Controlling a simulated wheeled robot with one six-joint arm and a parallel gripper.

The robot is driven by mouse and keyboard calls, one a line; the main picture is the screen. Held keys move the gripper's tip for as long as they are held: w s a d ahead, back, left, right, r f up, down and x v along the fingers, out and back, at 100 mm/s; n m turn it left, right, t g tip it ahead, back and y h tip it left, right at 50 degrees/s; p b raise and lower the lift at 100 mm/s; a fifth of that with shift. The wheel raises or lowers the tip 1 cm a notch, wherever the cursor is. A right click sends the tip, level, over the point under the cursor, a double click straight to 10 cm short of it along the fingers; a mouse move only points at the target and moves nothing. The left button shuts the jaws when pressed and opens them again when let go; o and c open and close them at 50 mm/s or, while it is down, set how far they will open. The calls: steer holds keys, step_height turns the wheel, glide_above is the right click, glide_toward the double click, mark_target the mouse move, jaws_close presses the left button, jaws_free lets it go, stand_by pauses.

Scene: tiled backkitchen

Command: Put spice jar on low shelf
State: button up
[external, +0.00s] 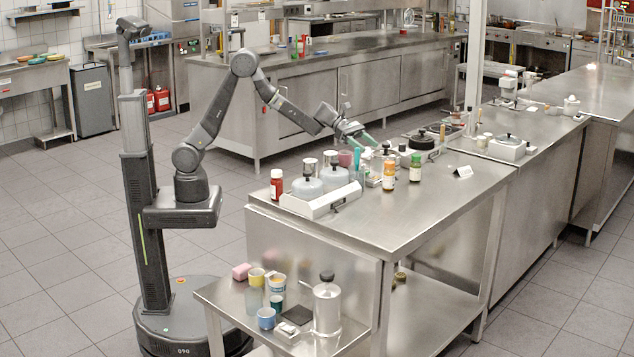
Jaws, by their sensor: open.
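My gripper (366,140) is open, with green fingertips, reaching over the back edge of the steel worktable. A red jar with a white cap (277,187) stands at the table's left edge. I cannot tell which is the spice jar. The fingers look empty, though items crowd below them. A lower steel shelf (230,300) juts out at the front left, holding several items.
The worktable's front right (430,205) is clear.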

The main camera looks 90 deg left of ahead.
mark_target(390, 163)
steer(key=shift+a, duration=0.1)
steer(key=shift+f+p+x, duration=0.2)
steer(key=shift+p+x, duration=0.35)
steer(key=shift+x, duration=2.6)
steer(key=shift+f+p+x, duration=0.25)
steer(key=shift+p+x, duration=0.3)
steer(key=shift+x, duration=2.6)
steer(key=shift+s+a, duration=0.15)
steer(key=c, duration=1.1)
steer(key=shift+c, duration=0.7)
steer(key=shift+r, duration=0.15)
